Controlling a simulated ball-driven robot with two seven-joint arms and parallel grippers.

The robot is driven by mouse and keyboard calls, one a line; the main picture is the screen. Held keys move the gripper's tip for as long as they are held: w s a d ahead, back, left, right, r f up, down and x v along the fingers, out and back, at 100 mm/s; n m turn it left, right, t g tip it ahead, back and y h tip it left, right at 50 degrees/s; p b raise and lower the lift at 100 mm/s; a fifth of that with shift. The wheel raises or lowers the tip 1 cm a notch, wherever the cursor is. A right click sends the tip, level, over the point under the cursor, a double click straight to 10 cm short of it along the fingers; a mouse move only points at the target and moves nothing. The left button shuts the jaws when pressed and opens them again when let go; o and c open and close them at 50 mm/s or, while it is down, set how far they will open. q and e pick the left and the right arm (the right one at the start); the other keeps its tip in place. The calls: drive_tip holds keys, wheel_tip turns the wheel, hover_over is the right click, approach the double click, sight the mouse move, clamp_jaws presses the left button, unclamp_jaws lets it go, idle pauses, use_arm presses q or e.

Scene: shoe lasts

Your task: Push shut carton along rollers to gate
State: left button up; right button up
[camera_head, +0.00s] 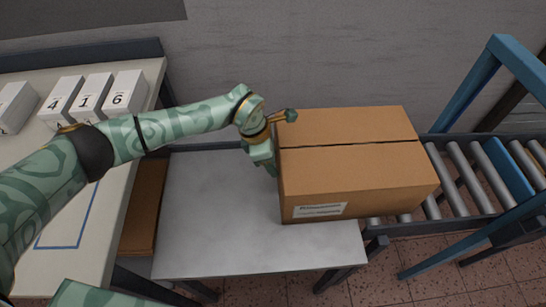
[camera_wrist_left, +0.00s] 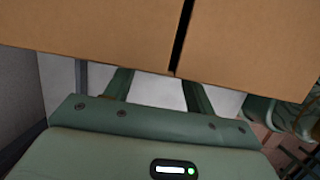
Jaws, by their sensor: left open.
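A brown closed carton (camera_head: 350,165) with a dark seam across its top and a white label on its front sits across the right end of the grey table (camera_head: 215,225) and the start of the rollers (camera_head: 458,165). A blue gate frame (camera_head: 495,62) stands over the rollers at the right, with a blue panel (camera_head: 507,170) between them. My left gripper (camera_head: 271,164) is open and empty, close against the carton's left side. In the left wrist view the carton (camera_wrist_left: 95,35) hides the fingertips, so I cannot tell whether they touch it.
A white table (camera_head: 95,215) at the left holds several white numbered blocks (camera_head: 92,95) and a blue outline. A brown board (camera_head: 145,205) lies between the tables. Bare rollers lie between the carton and the blue panel. The grey table is clear left of the carton.

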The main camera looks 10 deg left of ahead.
use_arm(q)
drive_tip(key=shift+w+d, duration=0.1)
drive_tip(key=shift+d, duration=0.2)
idle(0.4)
